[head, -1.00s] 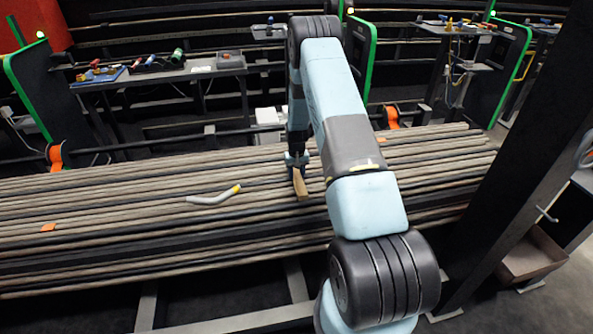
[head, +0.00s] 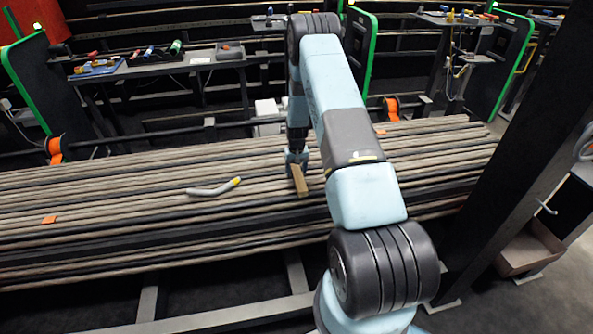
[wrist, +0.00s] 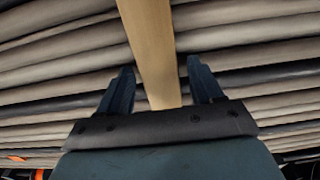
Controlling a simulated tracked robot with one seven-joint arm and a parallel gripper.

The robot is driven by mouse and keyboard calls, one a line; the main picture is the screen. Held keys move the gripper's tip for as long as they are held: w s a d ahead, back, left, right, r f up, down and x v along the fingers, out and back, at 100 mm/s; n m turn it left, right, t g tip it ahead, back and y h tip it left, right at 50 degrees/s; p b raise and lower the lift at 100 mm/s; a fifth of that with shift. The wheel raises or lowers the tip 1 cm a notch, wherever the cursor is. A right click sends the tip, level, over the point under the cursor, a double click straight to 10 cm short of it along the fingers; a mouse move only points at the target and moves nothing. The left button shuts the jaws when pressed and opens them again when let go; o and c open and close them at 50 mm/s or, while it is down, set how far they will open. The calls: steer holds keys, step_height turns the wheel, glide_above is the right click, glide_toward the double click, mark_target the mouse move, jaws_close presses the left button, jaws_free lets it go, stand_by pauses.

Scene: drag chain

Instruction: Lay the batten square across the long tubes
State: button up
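The batten (head: 300,182) is a short, pale wooden strip at the middle of the tube stack, directly below and in front of my gripper (head: 296,157). In the head view it runs roughly crosswise over the long tubes (head: 110,195). In the wrist view the batten (wrist: 152,50) passes between the two dark fingers of my gripper (wrist: 160,75), with a gap showing on each side, so the fingers look open around it. It crosses the tubes (wrist: 70,55) at a steep angle there. Whether its underside touches the tubes is hard to tell.
A bent grey pipe with a yellow end (head: 213,188) lies on the tubes left of the batten. An orange tag (head: 49,219) lies further left. A bench with small tools (head: 150,65) stands behind. A dark post (head: 515,150) rises at the right.

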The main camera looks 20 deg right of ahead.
steer(key=shift+o, duration=0.4)
step_height(320, 180, up, 14)
steer(key=shift+f, duration=0.2)
stand_by(0.6)
steer(key=s+a+r+t, duration=0.1)
steer(key=s+a+r, duration=0.3)
steer(key=r, duration=0.7)
steer(key=s+a+r+n+t, duration=0.1)
steer(key=s+a+r, duration=0.1)
steer(key=s+r, duration=0.65)
steer(key=s+a+r+t, duration=0.1)
steer(key=s+a+r, duration=0.15)
steer(key=r, duration=1.15)
steer(key=s+a+r+t, duration=0.1)
steer(key=s+a+r, duration=0.2)
steer(key=s, duration=1.1)
steer(key=s+a+r+n+t, duration=0.1)
steer(key=s+a+r, duration=0.3)
steer(key=s, duration=1)
steer(key=shift+r+t, duration=0.3)
steer(key=shift+r, duration=0.75)
